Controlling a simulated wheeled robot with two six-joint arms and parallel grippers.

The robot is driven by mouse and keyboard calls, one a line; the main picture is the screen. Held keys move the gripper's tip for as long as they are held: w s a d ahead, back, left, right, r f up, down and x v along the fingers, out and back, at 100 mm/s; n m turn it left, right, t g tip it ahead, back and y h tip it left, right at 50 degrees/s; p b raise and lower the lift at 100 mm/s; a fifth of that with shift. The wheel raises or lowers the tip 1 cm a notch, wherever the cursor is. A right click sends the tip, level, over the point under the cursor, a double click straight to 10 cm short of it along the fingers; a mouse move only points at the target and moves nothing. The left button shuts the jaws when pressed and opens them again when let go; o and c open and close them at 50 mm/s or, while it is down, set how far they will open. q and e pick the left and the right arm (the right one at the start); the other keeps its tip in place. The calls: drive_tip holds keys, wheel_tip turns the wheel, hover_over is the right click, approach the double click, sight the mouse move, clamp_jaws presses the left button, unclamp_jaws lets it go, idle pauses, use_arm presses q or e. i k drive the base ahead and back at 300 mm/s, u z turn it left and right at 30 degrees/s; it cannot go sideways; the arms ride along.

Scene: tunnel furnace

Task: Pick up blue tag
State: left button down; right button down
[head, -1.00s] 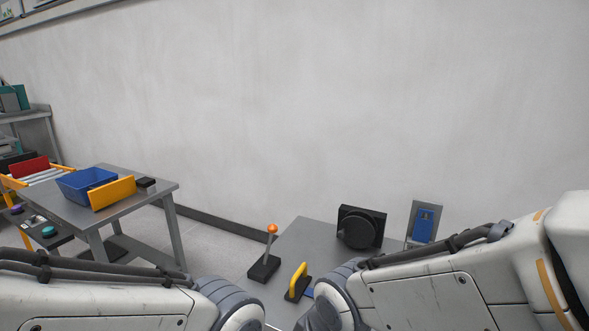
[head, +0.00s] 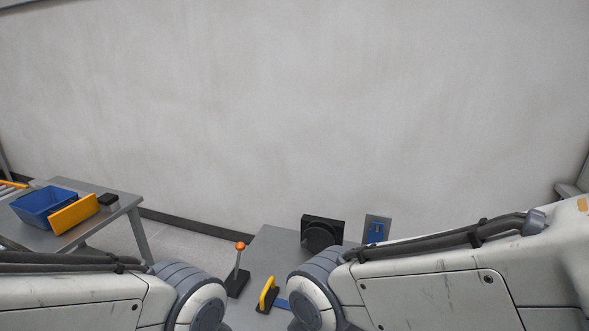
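A blue tag (head: 375,232) is on a grey upright plate (head: 385,221) at the back right of the grey table in front of me. My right arm passes in front of the plate's lower part and hides it. Both arms reach in low from the sides, but my grippers are out of the picture, so neither can be seen open or shut.
The grey table (head: 262,244) also carries a black dial box (head: 322,232), a lever with an orange knob (head: 239,262) and a yellow handle (head: 267,294). A blue flat strip (head: 282,303) lies beside the handle. A second table (head: 75,186) at left holds a blue bin (head: 43,205) and a yellow plate (head: 74,214). A wall stands behind.

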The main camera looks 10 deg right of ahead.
sight(374, 237)
drive_tip(key=z, duration=0.2)
drive_tip(key=i, duration=0.65)
drive_tip(key=z, duration=0.15)
